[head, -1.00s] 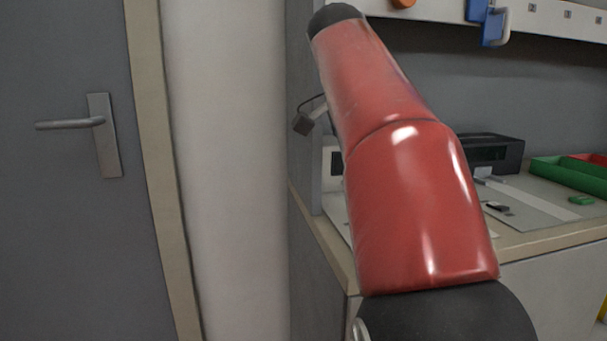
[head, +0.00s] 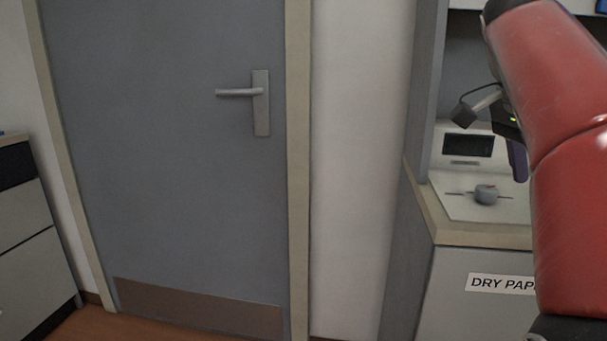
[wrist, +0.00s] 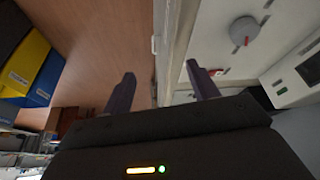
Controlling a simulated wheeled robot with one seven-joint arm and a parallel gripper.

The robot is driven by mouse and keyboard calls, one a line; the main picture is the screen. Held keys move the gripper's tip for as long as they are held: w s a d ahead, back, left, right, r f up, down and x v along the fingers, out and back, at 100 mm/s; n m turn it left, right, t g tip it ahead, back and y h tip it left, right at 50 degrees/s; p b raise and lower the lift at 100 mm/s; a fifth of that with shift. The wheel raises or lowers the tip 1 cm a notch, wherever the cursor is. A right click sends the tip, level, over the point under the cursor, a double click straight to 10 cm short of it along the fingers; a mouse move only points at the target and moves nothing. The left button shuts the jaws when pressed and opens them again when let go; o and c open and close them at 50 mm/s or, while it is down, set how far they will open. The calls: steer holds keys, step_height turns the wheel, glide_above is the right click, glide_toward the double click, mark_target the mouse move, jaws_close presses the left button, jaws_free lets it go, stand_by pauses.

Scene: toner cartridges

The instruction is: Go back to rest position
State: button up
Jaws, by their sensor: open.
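My gripper (wrist: 160,90) shows in the wrist view with its two dark fingers spread apart and nothing between them. It is above the edge of the counter, with the wooden floor on one side and the counter on the other.
A counter (head: 470,236) with a grey knob (head: 486,194) and a small dark screen (head: 468,145) stands at the right. A closed grey door (head: 170,180) is at the left, with a drawer cabinet (head: 35,240) beyond it. Yellow and blue bins (wrist: 28,62) show in the wrist view.

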steer(key=s+a+f+n+t+y, duration=0.1)
steer(key=s+a+f+n+t, duration=0.1)
steer(key=a+f+n, duration=0.4)
steer(key=s+a+f+n+t+y, duration=0.1)
steer(key=s+a+f+n, duration=0.3)
steer(key=f, duration=0.9)
steer(key=s+a+f+n+t+y, duration=0.2)
steer(key=s+a+f+n, duration=0.2)
steer(key=a+f+n, duration=0.3)
step_height(320, 180, down, 3)
steer(key=shift+a+r+n+t, duration=0.1)
steer(key=shift+a+n+t, duration=0.25)
steer(key=shift+a, duration=0.55)
